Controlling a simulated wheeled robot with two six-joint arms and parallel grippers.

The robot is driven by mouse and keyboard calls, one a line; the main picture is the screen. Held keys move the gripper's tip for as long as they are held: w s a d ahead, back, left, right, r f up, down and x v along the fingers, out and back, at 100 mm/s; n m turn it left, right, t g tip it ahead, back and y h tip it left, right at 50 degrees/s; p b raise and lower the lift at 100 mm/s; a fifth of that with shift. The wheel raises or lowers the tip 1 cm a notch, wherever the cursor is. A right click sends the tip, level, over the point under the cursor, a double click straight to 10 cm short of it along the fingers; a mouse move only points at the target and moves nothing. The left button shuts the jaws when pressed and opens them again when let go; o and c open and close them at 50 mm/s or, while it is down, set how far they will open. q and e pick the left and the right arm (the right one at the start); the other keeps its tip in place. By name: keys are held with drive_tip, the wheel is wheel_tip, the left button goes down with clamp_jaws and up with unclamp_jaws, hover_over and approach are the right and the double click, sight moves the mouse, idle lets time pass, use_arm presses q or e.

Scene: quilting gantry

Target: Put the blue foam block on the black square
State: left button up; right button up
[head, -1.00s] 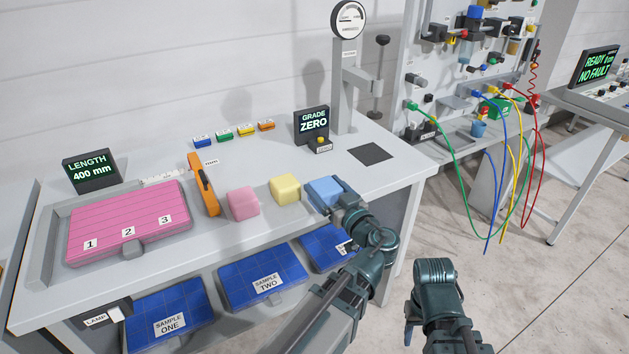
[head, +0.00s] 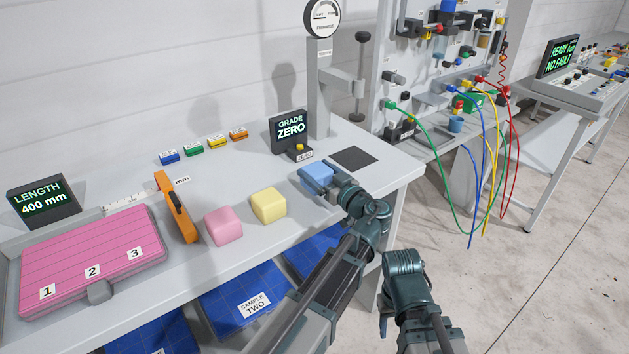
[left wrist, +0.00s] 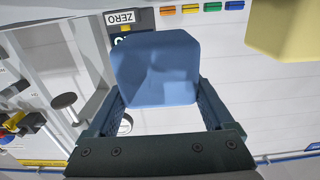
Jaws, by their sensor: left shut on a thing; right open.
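The blue foam block (head: 316,174) is between the fingers of my left gripper (head: 331,181), which is shut on it. In the left wrist view the blue block (left wrist: 156,66) fills the space between the fingers (left wrist: 158,98). The block appears to be above the bench; the height of the gap is hard to tell. The black square (head: 356,158) lies flat on the bench, bare, just right of and behind the block. My right gripper (head: 385,322) is open and empty, low in front of the bench's right end; its fingers show only partly.
A yellow block (head: 268,205) and a pink block (head: 223,225) stand left of the blue one. The GRADE ZERO display (head: 290,130) and a gauge stand (head: 320,90) are behind. Coloured cables (head: 485,170) hang at right.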

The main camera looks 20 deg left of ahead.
use_arm(q)
wheel_tip(320, 180, down, 3)
drive_tip(key=shift+r+b, duration=0.1)
drive_tip(key=shift+b, duration=0.9)
drive_tip(key=shift+a, duration=0.1)
use_arm(e)
drive_tip(key=f, duration=0.1)
drive_tip(key=a+f, duration=0.1)
drive_tip(key=shift+w+f, duration=0.15)
drive_tip(key=shift+f, duration=0.25)
use_arm(q)
drive_tip(key=o, duration=1)
drive_tip(key=shift+o, duration=0.2)
use_arm(e)
drive_tip(key=shift+f, duration=0.1)
